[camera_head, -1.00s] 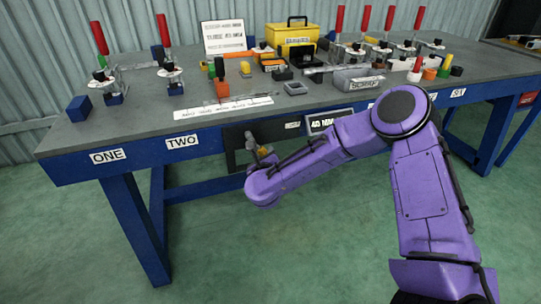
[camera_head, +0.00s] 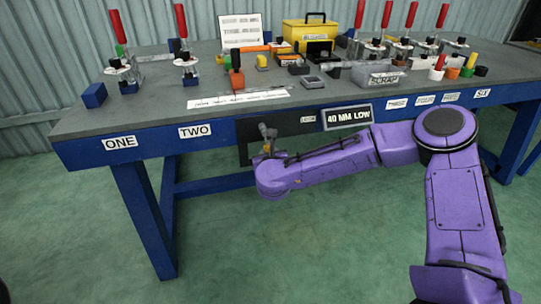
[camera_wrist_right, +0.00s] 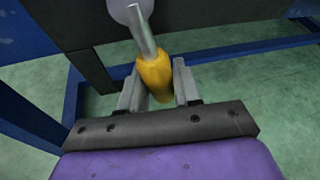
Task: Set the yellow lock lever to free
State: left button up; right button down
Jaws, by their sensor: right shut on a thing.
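The yellow lock lever (camera_wrist_right: 154,76) shows in the right wrist view as a yellow grip on a grey metal rod. Its rod runs up to a pale round hub at the top of that view. My right gripper (camera_wrist_right: 158,90) has its two fingers on either side of the yellow grip and is shut on it. In the head view the lever (camera_head: 268,148) is small, in front of a dark panel under the bench edge, and mostly hidden by my right arm. My right gripper's fingers are hard to make out there. My left gripper is not in view.
The blue bench (camera_head: 90,150) carries labels along its front edge and a "40 MM LOW" sign (camera_head: 347,115) right of the lever. The green floor in front is clear.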

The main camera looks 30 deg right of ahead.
jog(key=shift+f, duration=0.1)
jog(key=c, duration=0.9)
grip_release()
jog(key=shift+o, duration=0.2)
jog(key=p+v, duration=0.1)
jog(key=v, duration=0.9)
jog(key=shift+s+a, duration=0.2)
jog(key=shift+s, duration=0.05)
